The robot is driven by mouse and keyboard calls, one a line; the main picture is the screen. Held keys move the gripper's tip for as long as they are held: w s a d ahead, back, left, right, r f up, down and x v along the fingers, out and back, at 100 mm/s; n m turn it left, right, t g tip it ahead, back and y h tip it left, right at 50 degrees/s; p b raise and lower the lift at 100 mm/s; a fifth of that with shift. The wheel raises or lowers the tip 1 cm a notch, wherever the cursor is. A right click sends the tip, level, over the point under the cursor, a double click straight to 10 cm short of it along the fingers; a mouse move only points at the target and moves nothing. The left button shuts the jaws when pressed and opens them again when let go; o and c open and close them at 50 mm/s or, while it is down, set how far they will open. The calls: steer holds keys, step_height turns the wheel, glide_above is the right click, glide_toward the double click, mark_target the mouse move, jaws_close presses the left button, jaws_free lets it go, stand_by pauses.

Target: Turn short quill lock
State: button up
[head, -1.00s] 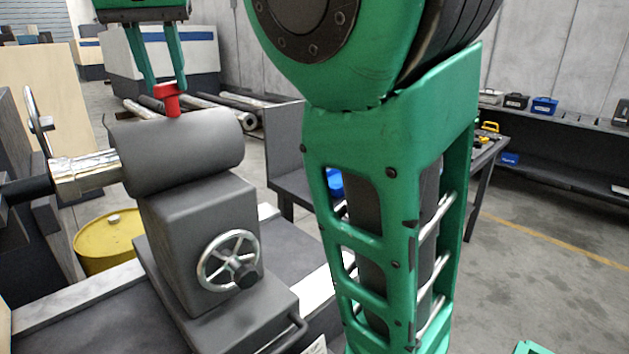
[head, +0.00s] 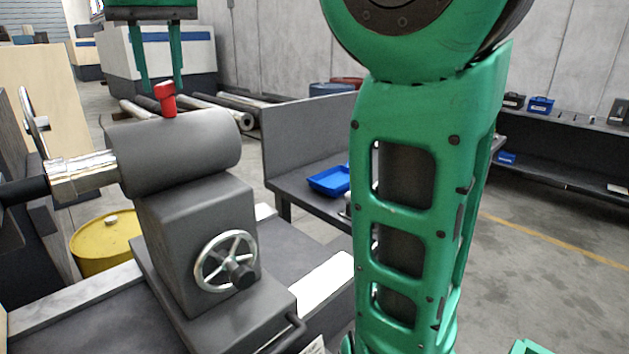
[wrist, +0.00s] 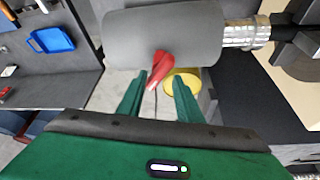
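The short red quill lock lever (head: 166,99) stands on top of the grey tailstock barrel (head: 185,142), its upper part tilted. In the wrist view the red lever (wrist: 158,69) points from the barrel towards my gripper, its free end near the left finger. I cannot tell whether they touch. My gripper (head: 163,88) is open, with its two green fingers pointing down at the lever. In the wrist view the fingers of my gripper (wrist: 159,80) stand apart with the lever's end at the gap between them.
A silver handwheel (head: 227,262) is on the tailstock's front, and a chrome quill (head: 82,176) sticks out to the left. A yellow drum (head: 103,243) stands behind the bed. A bench with a blue tray (head: 330,180) is behind; open floor lies to the right.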

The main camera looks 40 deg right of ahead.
steer(key=shift+s+d+f+n+y, duration=0.15)
steer(key=shift+n+y, duration=0.1)
steer(key=shift+n, duration=0.45)
steer(key=shift+s+a+n+y, duration=0.1)
steer(key=shift+n+y, duration=0.15)
steer(key=shift+n, duration=0.45)
stand_by(0.4)
steer(key=shift+d, duration=0.1)
